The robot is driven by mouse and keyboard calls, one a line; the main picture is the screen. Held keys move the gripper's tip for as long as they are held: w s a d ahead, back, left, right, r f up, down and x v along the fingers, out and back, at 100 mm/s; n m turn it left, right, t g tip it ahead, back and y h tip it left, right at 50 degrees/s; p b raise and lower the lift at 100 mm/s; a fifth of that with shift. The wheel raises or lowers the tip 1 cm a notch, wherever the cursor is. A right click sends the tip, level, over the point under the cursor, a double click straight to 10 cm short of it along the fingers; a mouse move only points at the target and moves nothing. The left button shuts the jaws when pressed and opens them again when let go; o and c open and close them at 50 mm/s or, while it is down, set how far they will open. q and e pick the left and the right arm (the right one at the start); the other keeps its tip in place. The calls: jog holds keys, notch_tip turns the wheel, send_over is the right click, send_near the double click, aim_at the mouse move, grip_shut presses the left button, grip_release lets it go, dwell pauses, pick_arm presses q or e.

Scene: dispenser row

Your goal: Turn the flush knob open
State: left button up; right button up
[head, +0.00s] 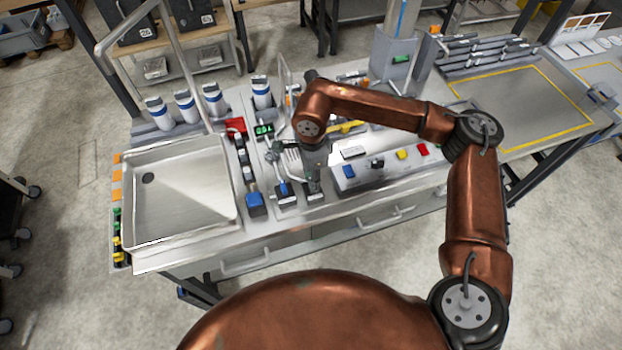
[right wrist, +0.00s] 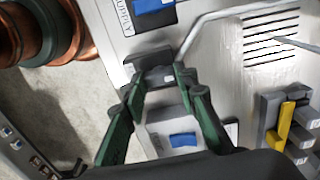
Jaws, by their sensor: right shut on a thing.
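My right gripper (head: 314,184) reaches down to the front part of the bench, between the blue-ended valve and the panel of coloured buttons. In the right wrist view its green fingers (right wrist: 160,79) are closed around a dark grey knob, the flush knob (right wrist: 150,57). The knob sits on a light grey plate, and the fingers partly cover it. No lettering on the knob can be read. A blue handle (right wrist: 152,6) marked SUPPLY lies beyond it, and a second blue part (right wrist: 183,140) shows between the fingers. My left gripper is not in view.
A steel sink tray (head: 180,239) stands to the left, with several white-and-blue bottles (head: 187,107) behind it. A blue-ended valve (head: 255,203) is left of the gripper. A button panel (head: 385,171) is close on the right. A bent metal rod (right wrist: 215,20) passes near the fingertips.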

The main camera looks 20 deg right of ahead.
dwell(0.4)
jog(key=o, duration=1.2)
jog(key=shift+c, duration=0.2)
notch_tip(320, 180, up, 12)
jog(key=shift+a, duration=0.1)
